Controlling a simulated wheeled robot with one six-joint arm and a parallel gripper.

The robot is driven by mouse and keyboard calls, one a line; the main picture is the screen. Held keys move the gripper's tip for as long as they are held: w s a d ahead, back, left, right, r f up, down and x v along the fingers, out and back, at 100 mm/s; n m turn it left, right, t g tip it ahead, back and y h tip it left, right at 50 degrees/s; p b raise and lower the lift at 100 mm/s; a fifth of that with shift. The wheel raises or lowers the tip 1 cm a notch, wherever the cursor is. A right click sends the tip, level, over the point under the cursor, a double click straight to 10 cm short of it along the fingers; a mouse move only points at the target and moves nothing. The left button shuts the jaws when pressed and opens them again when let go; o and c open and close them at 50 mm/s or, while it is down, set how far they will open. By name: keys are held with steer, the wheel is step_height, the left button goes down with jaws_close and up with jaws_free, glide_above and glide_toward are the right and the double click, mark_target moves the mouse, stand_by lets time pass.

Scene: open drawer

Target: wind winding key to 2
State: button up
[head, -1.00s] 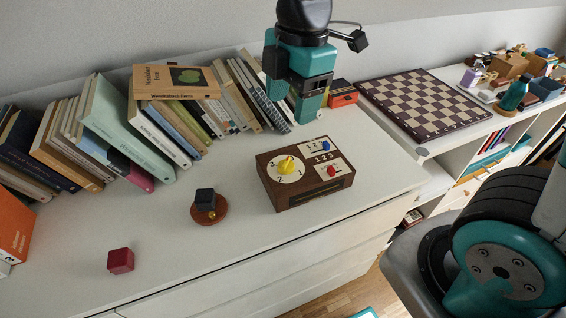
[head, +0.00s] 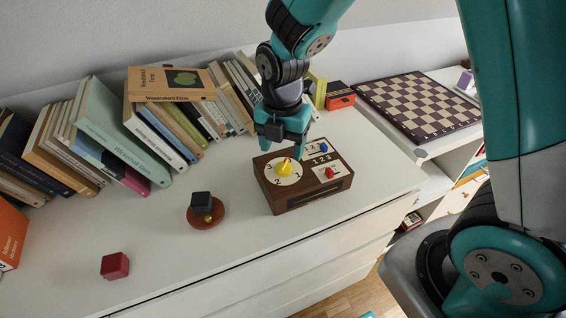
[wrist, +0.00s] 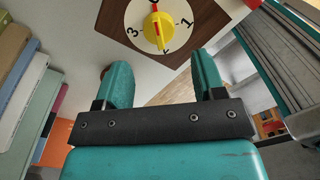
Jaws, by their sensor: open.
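The yellow winding key (head: 284,169) stands on a round white numbered dial (head: 293,178) on top of a brown wooden box (head: 292,205). In the wrist view the key (wrist: 157,27) is at the top, with 3 to its left and 1 to its right. My gripper (head: 285,148) is above and just behind the key, fingers pointing down. In the wrist view its two fingers (wrist: 162,72) are spread and empty, apart from the key.
The box also carries a blue knob (head: 323,147) and a red knob (head: 329,173). Books (head: 110,130) line the wall; a chessboard (head: 418,104) lies right.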

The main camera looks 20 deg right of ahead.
mark_target(283, 166)
step_height(283, 166, down, 5)
steer(key=shift+f, duration=0.2)
steer(key=c, duration=0.9)
